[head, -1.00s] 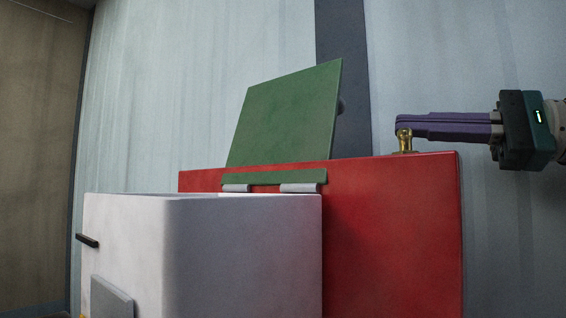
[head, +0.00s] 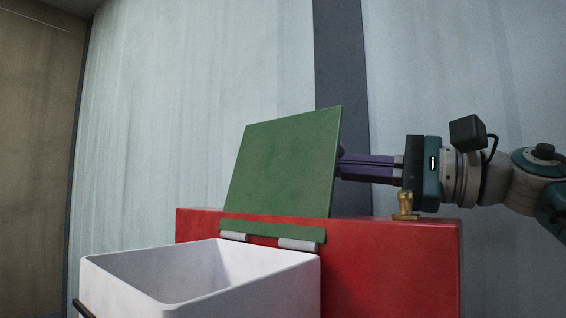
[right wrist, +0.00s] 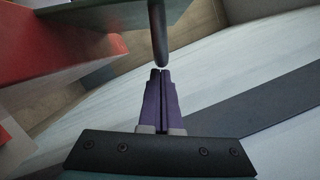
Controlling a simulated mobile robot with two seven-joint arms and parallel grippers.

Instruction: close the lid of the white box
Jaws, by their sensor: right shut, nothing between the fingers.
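The white box (head: 200,296) is at the lower left in the head view, its top open and its inside visible. Its green lid (head: 285,165) stands up, tilted back, at the hinges (head: 298,244) on the box's rear edge. My right gripper (head: 346,165) is shut and empty. It reaches in from the right, with its fingertips partly hidden behind the lid's right edge. In the right wrist view the shut purple fingers (right wrist: 161,72) point at a dark rod (right wrist: 157,35) close to the tips; I cannot tell whether they touch. My left gripper is not in view.
A red block (head: 390,265) stands directly behind and right of the box. A small brass-coloured object (head: 405,205) stands on its top, just below my right wrist. A pale wall with a dark vertical strip (head: 341,60) is behind. The space above the box is clear.

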